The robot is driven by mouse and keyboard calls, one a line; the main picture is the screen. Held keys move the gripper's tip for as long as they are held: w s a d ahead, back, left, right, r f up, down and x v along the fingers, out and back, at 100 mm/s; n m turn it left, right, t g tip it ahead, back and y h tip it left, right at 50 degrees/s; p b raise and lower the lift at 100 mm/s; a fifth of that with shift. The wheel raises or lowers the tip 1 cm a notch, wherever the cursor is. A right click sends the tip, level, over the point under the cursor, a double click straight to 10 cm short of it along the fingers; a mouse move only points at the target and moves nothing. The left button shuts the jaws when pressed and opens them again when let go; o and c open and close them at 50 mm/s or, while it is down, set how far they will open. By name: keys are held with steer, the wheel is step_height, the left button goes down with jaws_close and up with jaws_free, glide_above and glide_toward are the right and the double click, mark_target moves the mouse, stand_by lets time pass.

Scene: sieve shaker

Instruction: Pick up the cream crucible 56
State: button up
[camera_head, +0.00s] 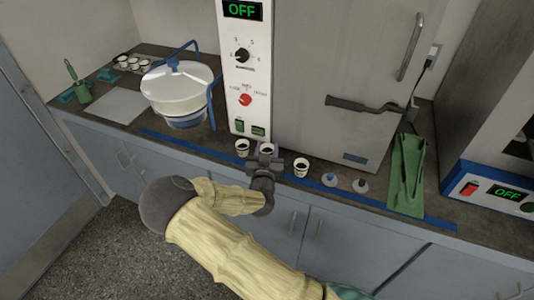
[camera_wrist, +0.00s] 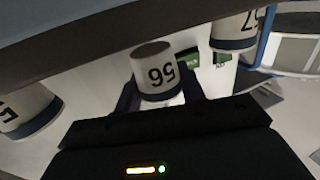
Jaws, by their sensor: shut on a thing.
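The cream crucible 56 (camera_wrist: 153,62) shows in the wrist view with its black number upside down and a dark band at one end. It sits between the two dark fingers of my gripper (camera_wrist: 160,98), which is shut on it. In the head view my gripper (camera_head: 264,163) is at the front of the counter, and the crucible's dark opening (camera_head: 267,149) shows just beyond the fingers. I cannot tell whether its base touches the counter.
One crucible (camera_head: 242,147) stands close on the left and another (camera_head: 301,168) on the right. The wrist view also shows crucible 57 (camera_wrist: 236,30).

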step_height(320, 180, up, 8)
stand_by(0.4)
stand_by(0.4)
